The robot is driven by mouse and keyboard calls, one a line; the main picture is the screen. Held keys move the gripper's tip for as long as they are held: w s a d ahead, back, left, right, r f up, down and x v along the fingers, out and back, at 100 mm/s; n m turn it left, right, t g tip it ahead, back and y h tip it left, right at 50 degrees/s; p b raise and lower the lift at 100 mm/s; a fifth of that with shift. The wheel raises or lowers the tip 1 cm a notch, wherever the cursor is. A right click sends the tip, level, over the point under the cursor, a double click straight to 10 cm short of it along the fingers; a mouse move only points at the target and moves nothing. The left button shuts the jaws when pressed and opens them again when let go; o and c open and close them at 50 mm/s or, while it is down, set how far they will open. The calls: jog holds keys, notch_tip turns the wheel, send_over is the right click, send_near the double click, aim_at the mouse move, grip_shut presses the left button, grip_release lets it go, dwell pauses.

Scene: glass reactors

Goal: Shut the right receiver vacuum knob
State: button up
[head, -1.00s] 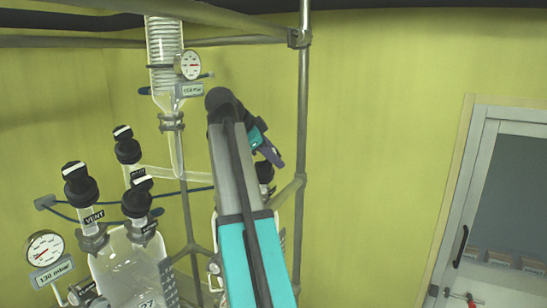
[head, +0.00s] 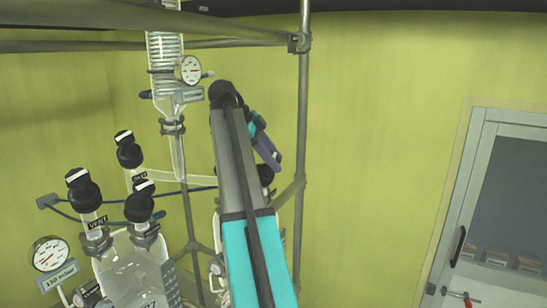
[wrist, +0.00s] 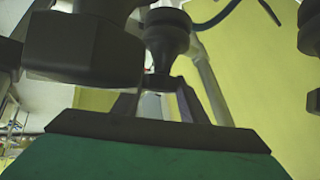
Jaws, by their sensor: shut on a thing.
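My gripper (wrist: 160,90) shows in the wrist view, its dark fingers reaching up from the dark and green body to a black knob (wrist: 168,32). It is shut on this knob; the exact contact is hard to see. In the head view my arm hides the fingers and most of the right receiver. A black knob (head: 266,174) shows just right of my arm there, below the purple wrist part. Its label and its mark are not visible.
The left vessel (head: 128,262) carries several black knobs, one labelled VENT (head: 83,190). A gauge (head: 49,253) reads 130 mbar on its plate. A glass condenser (head: 166,75) with a gauge stands above. A metal post (head: 303,120) rises close right of my arm.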

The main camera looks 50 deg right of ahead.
jog(key=shift+a+f, duration=0.1)
jog(key=shift+f, duration=0.15)
jog(key=o, duration=1.1)
jog(key=shift+c, duration=0.2)
jog(key=shift+r, duration=0.1)
jog(key=shift+b, duration=0.4)
jog(key=shift+s+n+t+h+b, duration=0.1)
jog(key=shift+n+t+h+b, duration=0.3)
jog(key=shift+n+b, duration=0.15)
jog(key=shift+n+t+h+b, duration=0.4)
jog(key=shift+n+b, duration=0.05)
jog(key=shift+b, duration=0.05)
jog(key=shift+n+t+h, duration=0.7)
jog(key=shift+n+t, duration=0.1)
jog(key=shift+n, duration=0.1)
jog(key=shift+n+t+h+p, duration=0.5)
jog(key=shift+n+t+h, duration=0.3)
jog(key=shift+n+t, duration=0.6)
